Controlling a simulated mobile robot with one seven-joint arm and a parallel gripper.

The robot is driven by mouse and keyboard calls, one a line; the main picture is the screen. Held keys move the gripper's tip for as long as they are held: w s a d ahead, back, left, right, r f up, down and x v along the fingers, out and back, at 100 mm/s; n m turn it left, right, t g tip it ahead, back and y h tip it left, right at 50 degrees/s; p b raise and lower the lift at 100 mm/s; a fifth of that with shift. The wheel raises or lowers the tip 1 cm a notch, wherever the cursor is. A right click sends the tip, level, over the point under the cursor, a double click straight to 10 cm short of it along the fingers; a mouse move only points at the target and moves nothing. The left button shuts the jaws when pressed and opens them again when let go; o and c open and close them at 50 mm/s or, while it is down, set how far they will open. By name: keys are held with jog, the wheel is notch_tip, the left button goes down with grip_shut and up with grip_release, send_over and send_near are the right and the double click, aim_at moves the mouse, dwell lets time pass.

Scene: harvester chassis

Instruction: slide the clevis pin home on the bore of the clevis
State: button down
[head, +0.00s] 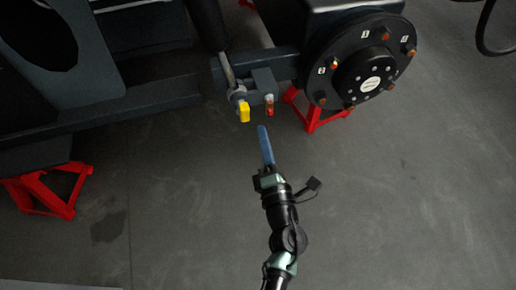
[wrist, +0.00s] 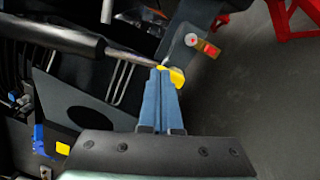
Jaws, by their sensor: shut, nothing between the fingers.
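The clevis (head: 264,82) is a dark bracket on the chassis beam, at the end of a silver rod; it also shows in the wrist view (wrist: 187,32). A yellow piece (head: 244,114), which looks like the clevis pin's head, sticks out at the rod end. In the wrist view the yellow piece (wrist: 177,77) is partly hidden behind my fingertips. The bore and the pin's depth cannot be made out. My gripper (head: 262,128) has long blue fingers, shut and empty, apart from the yellow piece and toward me from it. Its fingertips (wrist: 160,72) also show in the wrist view.
A red and pale fitting (head: 269,106) sits right of the yellow piece. The wheel hub (head: 362,72) with studs is to the right, above a red stand (head: 312,112). Another red stand (head: 48,188) is at left. The floor around my arm is clear.

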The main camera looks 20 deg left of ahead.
aim_at(245, 120)
notch_tip(245, 120, down, 4)
jog(key=s+a+n+g, duration=0.1)
jog(key=s, duration=0.1)
jog(key=shift+y, duration=0.3)
jog(key=shift+a+b+x, duration=0.2)
jog(key=shift+b+x, duration=1.2)
jog(key=shift+x, duration=3.3)
jog(key=shift+p+v, duration=0.8)
jog(key=shift+v, duration=1.35)
jog(key=shift+f, duration=0.1)
